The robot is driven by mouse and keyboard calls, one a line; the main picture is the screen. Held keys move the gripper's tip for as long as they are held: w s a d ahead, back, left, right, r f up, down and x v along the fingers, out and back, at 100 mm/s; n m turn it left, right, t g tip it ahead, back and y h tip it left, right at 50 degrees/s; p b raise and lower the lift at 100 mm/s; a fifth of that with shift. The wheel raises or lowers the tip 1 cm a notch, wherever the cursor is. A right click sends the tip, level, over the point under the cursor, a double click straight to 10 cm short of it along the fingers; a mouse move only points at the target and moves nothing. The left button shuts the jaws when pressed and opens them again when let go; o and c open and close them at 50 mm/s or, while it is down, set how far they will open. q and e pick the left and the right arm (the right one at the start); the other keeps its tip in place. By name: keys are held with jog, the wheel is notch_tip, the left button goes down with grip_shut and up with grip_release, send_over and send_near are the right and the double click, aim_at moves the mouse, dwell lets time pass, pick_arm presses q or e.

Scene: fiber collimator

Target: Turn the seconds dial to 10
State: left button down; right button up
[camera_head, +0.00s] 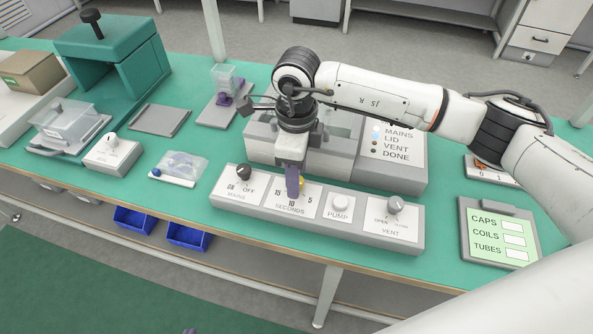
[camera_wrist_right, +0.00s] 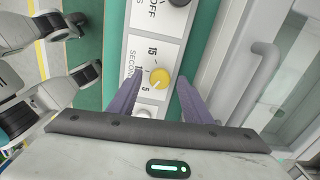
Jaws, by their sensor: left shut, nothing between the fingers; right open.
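The yellow seconds dial (camera_wrist_right: 159,78) sits on a white plate marked 15, 10 and 5. A thin mark on it seems to point toward the 5 side, but is too small to read surely. In the head view the dial (camera_head: 302,184) is partly hidden by my right gripper (camera_head: 293,190), which points down over it. In the right wrist view my right gripper (camera_wrist_right: 158,80) is open, its purple fingers on either side of the dial; contact cannot be told. Only a small dark tip of my left gripper (camera_head: 190,331) shows at the bottom edge, shut and empty, away from the panel.
The grey panel (camera_head: 320,234) also carries a mains knob (camera_head: 244,171), a pump button (camera_head: 340,202) and a vent knob (camera_head: 396,204). A grey machine housing (camera_head: 400,178) stands close behind. A bag (camera_head: 180,164) lies left, a labelled board (camera_head: 499,236) right.

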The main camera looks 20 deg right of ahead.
jog(key=shift+c, duration=0.6)
jog(key=c, duration=0.9)
jog(key=shift+c, duration=0.2)
